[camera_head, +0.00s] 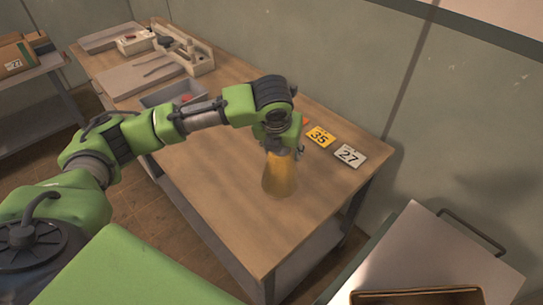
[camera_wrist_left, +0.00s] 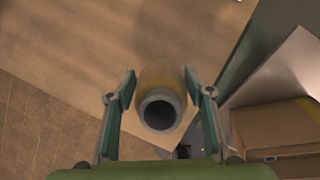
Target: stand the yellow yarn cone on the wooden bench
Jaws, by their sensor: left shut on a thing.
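The yellow yarn cone (camera_head: 280,178) is upright, wide end down, over the near right part of the wooden bench (camera_head: 225,205). My left gripper (camera_head: 281,150) is shut on the cone's upper part from above. In the left wrist view its two fingers (camera_wrist_left: 160,97) lie on either side of the cone (camera_wrist_left: 162,72), whose grey hollow tip faces the camera. I cannot tell whether the cone's base touches the bench top. My right gripper is not in view.
Yellow card 35 (camera_head: 320,137) and white card 27 (camera_head: 349,156) lie near the bench's back edge. A grey tray (camera_head: 160,98) and a wooden tool holder (camera_head: 190,50) are farther left. A metal-topped surface (camera_head: 425,250) is at right. The bench's front middle is clear.

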